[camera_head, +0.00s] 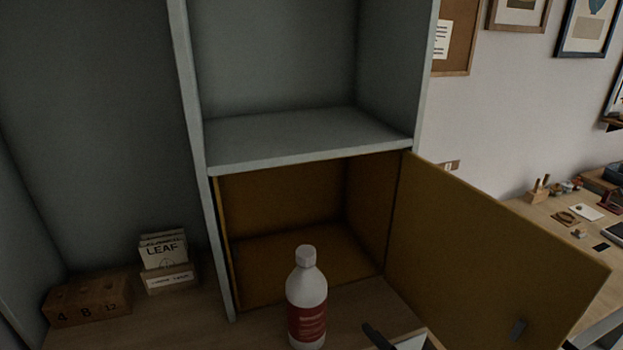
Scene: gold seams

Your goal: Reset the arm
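A dark, round-tipped piece with a pale part beside it (380,335) shows at the bottom edge, right of a bottle. It may be the end of my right gripper, but most of it is cut off and I cannot tell its opening. My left gripper is not in view. The white bottle (307,290) with a white cap and a red label stands upright in front of an open ochre cabinet compartment. The ochre door (490,255) is swung open to the right. The compartment (285,250) looks empty.
A grey shelf (305,142) sits above the compartment. On the left stand a wooden block with numbers (88,300) and a card holder marked LEAF (165,262). A wooden desk (545,209) with small items is at the far right, beyond the door.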

